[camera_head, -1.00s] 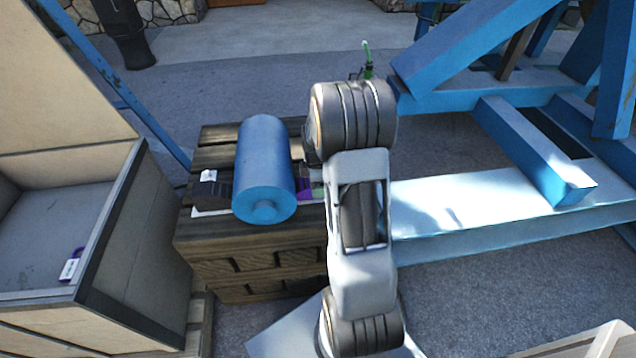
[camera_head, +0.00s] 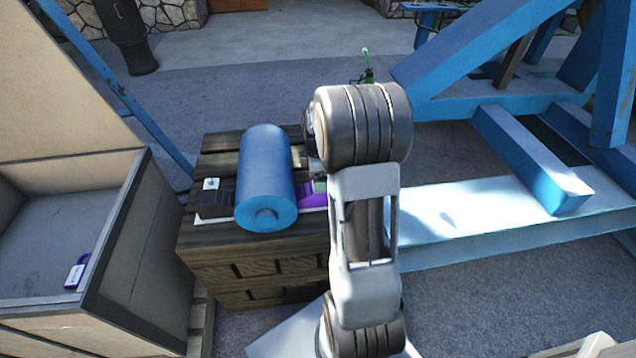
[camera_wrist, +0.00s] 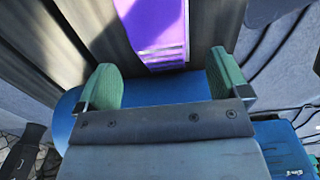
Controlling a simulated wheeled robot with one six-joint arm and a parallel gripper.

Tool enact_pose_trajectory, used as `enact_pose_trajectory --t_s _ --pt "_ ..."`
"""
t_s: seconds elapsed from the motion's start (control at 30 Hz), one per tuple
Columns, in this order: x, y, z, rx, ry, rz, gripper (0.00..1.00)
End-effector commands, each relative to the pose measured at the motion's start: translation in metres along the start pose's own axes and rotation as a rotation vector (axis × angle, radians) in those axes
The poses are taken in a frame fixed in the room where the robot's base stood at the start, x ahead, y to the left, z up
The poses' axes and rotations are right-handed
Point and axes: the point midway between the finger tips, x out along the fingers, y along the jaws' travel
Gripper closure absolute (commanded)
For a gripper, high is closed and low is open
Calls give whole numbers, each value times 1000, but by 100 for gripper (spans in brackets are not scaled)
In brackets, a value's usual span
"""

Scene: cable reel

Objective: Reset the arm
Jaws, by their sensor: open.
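My gripper (camera_wrist: 168,82) shows in the wrist view with its two green fingertips wide apart and nothing between them. In the head view my own arm hides most of it, just right of the blue cylinder. The blue cylinder (camera_head: 265,175) lies on the wooden crate (camera_head: 265,265). In the wrist view the blue cylinder (camera_wrist: 150,92) passes behind the fingers; I cannot tell whether they touch it. A purple item (camera_head: 313,197) lies on the crate right of the cylinder. The purple item (camera_wrist: 150,30) is ahead of the fingertips in the wrist view.
An open bin (camera_head: 130,235) stands at the left with a small purple-and-white item (camera_head: 77,271) inside. A small black item with a white label (camera_head: 211,184) lies left of the cylinder. A large blue frame (camera_head: 470,215) fills the right. Grey floor (camera_head: 280,85) is open behind the crate.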

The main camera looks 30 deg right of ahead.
Motion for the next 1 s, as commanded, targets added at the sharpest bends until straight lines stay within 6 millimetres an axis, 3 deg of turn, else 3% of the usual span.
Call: enact_pose_trajectory --t_s 0.1,0.3,0.67,0.87,0.93,1.0 --pt "-26 0 0 0 0 3 6" --pt "-50 0 0 0 0 2 6" --pt "-61 0 0 17 0 0 6" --pt "-54 -4 0 287 -1 -8 6" --pt "-47 -17 0 467 -6 -27 6" --pt "-63 -34 -5 655 -7 -21 6"
